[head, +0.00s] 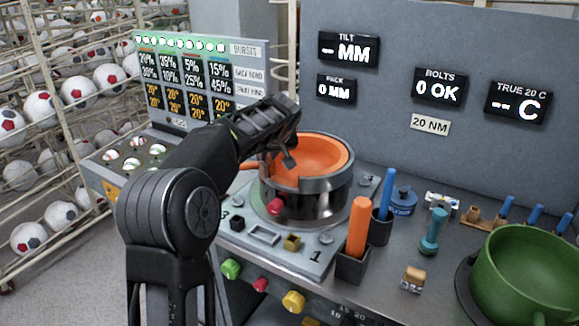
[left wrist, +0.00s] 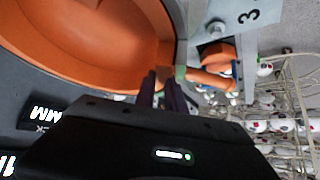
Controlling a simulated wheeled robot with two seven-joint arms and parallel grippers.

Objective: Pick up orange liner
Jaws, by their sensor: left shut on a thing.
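The orange liner (head: 325,153) is a shallow bowl sitting in a round dark metal ring (head: 318,197) on the press bench. It fills the upper left of the left wrist view (left wrist: 90,35), with an orange tab (left wrist: 208,80) sticking out beside the fingers. My left gripper (head: 288,158) reaches over the liner's left rim and is shut on the liner at that edge, near the tab. The fingertips also show in the left wrist view (left wrist: 164,80); the exact contact is partly hidden. My right gripper is not in view.
Orange and blue upright handles stand in dark holders (head: 352,263) right of the ring. A green pot (head: 525,280) is at the far right. A grey display panel (head: 440,130) rises behind, a rate board (head: 190,85) stands at left, and ball racks (head: 60,110) stand beyond it.

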